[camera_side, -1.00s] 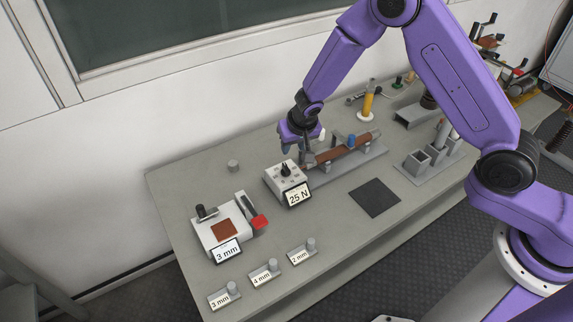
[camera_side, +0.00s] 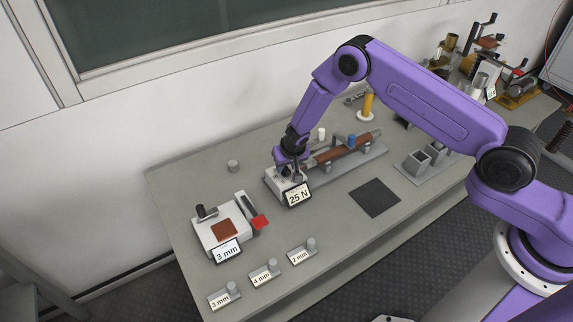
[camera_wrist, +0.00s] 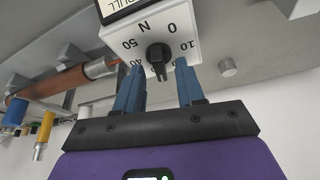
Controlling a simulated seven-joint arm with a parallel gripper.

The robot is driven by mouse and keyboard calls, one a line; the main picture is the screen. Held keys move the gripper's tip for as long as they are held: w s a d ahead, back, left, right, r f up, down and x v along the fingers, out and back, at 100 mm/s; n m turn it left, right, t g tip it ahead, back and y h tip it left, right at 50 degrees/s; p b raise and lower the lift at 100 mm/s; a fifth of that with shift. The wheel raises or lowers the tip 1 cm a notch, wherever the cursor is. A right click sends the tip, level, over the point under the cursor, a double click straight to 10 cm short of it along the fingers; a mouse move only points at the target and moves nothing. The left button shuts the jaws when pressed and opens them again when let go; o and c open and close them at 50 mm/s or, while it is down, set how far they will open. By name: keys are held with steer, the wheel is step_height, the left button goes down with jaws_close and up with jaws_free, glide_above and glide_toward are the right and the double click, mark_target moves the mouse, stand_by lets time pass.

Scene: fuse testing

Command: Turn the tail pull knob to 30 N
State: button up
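The tail pull box is a small white block with a "25 N" display (camera_side: 298,195) on its front, in the side view. Its dial face (camera_wrist: 180,40) shows in the wrist view with printed numbers such as 0, 10, 40 and 50. The black tail pull knob (camera_wrist: 159,60) stands in the middle of that face; in the side view my gripper hides most of it. My gripper (camera_wrist: 160,82) is open over the box, its two blue fingers apart on either side of the knob. Neither finger visibly touches the knob in the wrist view.
A brown cylinder (camera_side: 343,152) lies on a grey holder right behind the box. A white device with a "3 mm" display (camera_side: 227,250) stands to the left. A dark square mat (camera_side: 375,197) lies to the right. Small labelled weights (camera_side: 300,254) line the front edge.

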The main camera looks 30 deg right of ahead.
steer(key=shift+w+f, duration=0.1)
steer(key=shift+f, duration=0.2)
steer(key=shift+c, duration=0.3)
jaws_close()
steer(key=shift+m+h, duration=0.5)
steer(key=shift+m, duration=1)
steer(key=shift+o, duration=0.3)
jaws_free()
steer(key=shift+a, duration=0.1)
steer(key=shift+r, duration=0.15)
